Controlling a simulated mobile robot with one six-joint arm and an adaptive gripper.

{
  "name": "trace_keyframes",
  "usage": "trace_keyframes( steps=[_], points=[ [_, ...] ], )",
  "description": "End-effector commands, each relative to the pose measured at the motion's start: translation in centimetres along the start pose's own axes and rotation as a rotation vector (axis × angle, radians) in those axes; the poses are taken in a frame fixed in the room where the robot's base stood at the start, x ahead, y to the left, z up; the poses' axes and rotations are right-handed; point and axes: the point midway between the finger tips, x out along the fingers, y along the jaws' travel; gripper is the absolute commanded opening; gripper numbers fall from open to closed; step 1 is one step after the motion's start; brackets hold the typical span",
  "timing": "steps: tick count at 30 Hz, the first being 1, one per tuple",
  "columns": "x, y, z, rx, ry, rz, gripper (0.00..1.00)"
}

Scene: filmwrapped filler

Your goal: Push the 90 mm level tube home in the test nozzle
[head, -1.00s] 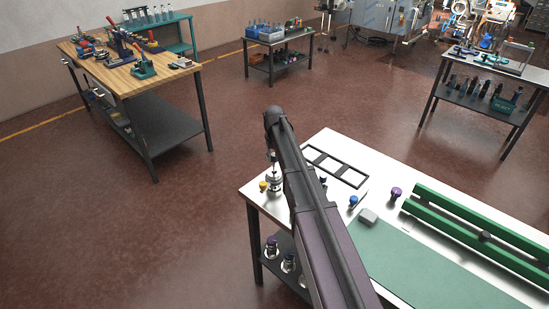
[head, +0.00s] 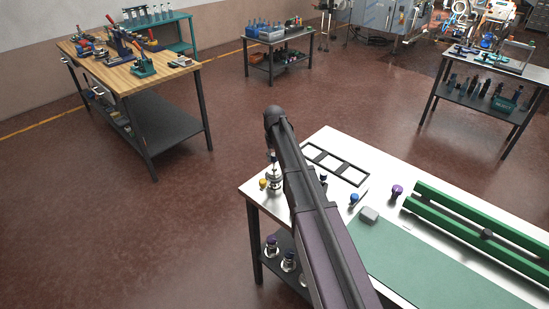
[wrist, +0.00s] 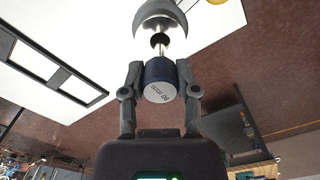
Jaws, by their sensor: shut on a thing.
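The level tube shows in the wrist view as a dark blue cap (wrist: 158,72) with a pale end face bearing an upside-down marking that looks like 90 mm. A thin metal stem runs from the cap towards the test nozzle (wrist: 167,9), a rounded silvery body with a dark opening at the top of that view. How deep the stem sits cannot be told. My gripper (wrist: 160,68) is shut on the cap, one finger on each side. In the head view the nozzle (head: 275,184) stands at the table's near left corner, below my gripper (head: 272,157).
The white table (head: 385,215) holds a black three-window frame (head: 336,165), yellow (head: 263,183), blue (head: 354,198) and purple (head: 397,190) capped pieces, a grey block (head: 369,215), a green mat (head: 430,270) and green rails (head: 480,220). Several purple-capped pieces stand on the lower shelf.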

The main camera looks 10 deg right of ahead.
Motion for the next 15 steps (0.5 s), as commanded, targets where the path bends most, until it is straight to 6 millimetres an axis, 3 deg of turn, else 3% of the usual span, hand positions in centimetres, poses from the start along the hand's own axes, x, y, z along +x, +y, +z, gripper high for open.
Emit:
trace_keyframes(
  steps=[15],
  points=[
    [0.75,0.00,0.00,0.000,0.000,0.000,0.00]
  ],
)
